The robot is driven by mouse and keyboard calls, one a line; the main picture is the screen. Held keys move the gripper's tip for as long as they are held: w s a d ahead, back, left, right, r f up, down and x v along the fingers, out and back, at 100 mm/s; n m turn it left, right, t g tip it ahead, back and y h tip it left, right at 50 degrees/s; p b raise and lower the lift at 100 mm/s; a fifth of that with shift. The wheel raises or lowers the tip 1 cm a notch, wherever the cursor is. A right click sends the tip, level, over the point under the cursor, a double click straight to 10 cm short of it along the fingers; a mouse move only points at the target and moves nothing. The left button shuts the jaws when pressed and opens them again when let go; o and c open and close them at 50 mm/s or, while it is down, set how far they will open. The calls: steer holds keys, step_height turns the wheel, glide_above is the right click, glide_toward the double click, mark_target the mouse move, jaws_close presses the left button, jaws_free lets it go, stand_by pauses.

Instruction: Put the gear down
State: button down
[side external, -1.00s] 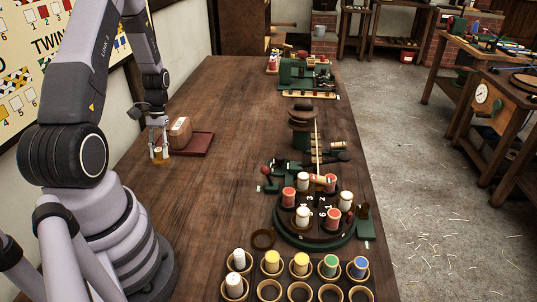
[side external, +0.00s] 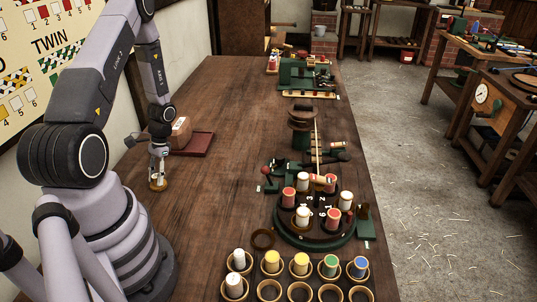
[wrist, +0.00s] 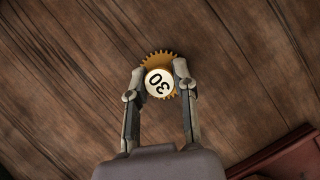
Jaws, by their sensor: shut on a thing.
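A brass-coloured gear (wrist: 158,59) with a round hub marked 30 shows in the wrist view, its teeth spreading beyond the hub. My gripper (wrist: 160,82) is shut on the hub, one finger on each side. In the side view my gripper (side external: 158,178) points down at the left part of the wooden table, with the gear (side external: 158,187) at its fingertips, at or very near the tabletop. I cannot tell whether the gear touches the wood.
A dark red tray (side external: 196,145) with a brown block (side external: 181,130) lies just behind my gripper. A round green-edged stand with spools (side external: 302,215) and cups with bobbins (side external: 271,262) stand to the right and front. The table's middle (side external: 225,150) is clear.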

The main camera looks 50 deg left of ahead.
steer(key=shift+f, duration=0.15)
steer(key=c, duration=0.9)
jaws_free()
